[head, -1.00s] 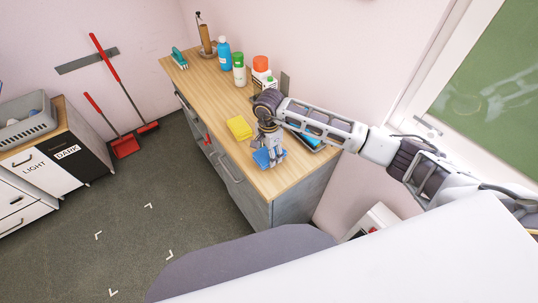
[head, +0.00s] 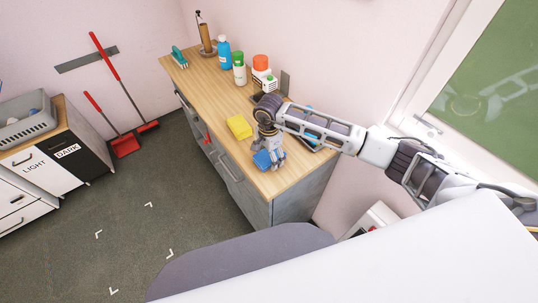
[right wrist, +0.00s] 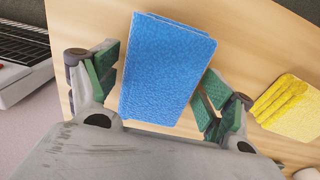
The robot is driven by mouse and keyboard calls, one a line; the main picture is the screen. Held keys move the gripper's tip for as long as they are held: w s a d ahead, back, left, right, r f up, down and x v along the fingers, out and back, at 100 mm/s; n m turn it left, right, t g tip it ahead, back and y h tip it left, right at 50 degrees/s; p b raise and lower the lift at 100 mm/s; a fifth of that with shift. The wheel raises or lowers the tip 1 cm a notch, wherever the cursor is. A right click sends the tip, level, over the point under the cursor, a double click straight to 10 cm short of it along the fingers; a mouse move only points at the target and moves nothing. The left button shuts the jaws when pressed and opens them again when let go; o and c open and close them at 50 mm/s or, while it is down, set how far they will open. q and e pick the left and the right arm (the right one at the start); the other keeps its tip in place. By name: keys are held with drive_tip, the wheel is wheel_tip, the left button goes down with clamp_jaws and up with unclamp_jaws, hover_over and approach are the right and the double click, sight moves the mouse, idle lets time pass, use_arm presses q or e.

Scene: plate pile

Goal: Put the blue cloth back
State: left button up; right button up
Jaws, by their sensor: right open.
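The blue cloth (head: 262,160) lies folded on the wooden counter top, near its front end. In the right wrist view the blue cloth (right wrist: 167,65) lies between the two green-padded fingers, with wood showing around it. My right gripper (head: 270,157) is over the cloth and open, its fingers one on each side of it. My left gripper is not in view.
A folded yellow cloth (head: 239,127) lies just beyond the blue one; it also shows in the right wrist view (right wrist: 290,103). Bottles, including a blue one (head: 224,53), stand farther back by the wall. A blue-and-dark item behind my right arm is partly hidden. The counter's left edge drops to floor.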

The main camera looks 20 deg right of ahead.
drive_tip(key=shift+r, duration=0.15)
wheel_tip(320, 180, up, 12)
drive_tip(key=b, duration=0.2)
idle(0.8)
